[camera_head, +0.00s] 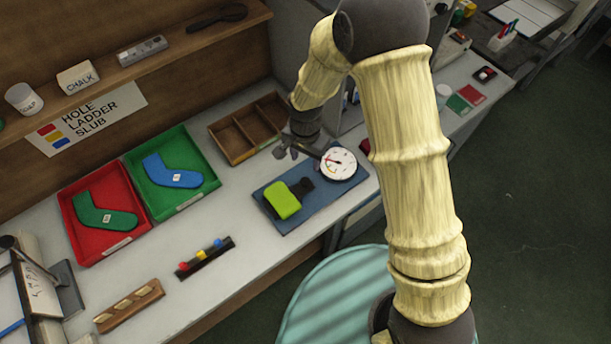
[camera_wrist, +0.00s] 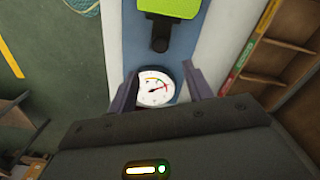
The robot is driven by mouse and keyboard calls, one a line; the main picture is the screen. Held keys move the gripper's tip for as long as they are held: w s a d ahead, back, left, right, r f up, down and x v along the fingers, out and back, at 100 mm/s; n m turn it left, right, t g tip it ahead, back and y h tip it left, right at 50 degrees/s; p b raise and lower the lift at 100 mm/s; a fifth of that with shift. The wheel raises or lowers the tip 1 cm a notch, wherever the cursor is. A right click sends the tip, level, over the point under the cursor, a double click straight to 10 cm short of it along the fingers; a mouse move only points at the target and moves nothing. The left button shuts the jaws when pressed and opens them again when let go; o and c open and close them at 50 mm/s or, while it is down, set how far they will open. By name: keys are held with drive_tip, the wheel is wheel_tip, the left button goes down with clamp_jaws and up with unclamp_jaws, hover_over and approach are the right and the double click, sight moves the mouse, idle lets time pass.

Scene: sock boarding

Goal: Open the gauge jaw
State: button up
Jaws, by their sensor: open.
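The gauge has a round white dial (camera_head: 338,163) with a coloured scale and stands on a blue board (camera_head: 300,222). In the wrist view the dial (camera_wrist: 154,88) shows between my two fingers. A lime-green piece (camera_head: 283,201) with a dark block (camera_head: 303,186) at its end lies on the same board, left of the dial; the green piece (camera_wrist: 168,7) also shows at the top of the wrist view. My gripper (camera_head: 298,150) is open, beside the dial. In the wrist view my gripper (camera_wrist: 160,84) has nothing between its fingers that I can see as gripped. The gauge's jaw is not clear.
A wooden divided tray (camera_head: 232,143) stands behind the board. A green tray (camera_head: 136,164) holds a blue sock shape, and a red tray (camera_head: 72,225) holds a green one. A black rack (camera_head: 205,262) with coloured pegs lies in front. The bench between is clear.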

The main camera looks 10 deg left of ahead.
sight(306, 180)
wheel_tip(306, 180, down, 11)
drive_tip(key=shift+f+p, duration=0.1)
drive_tip(key=shift+p, duration=1)
clamp_jaws()
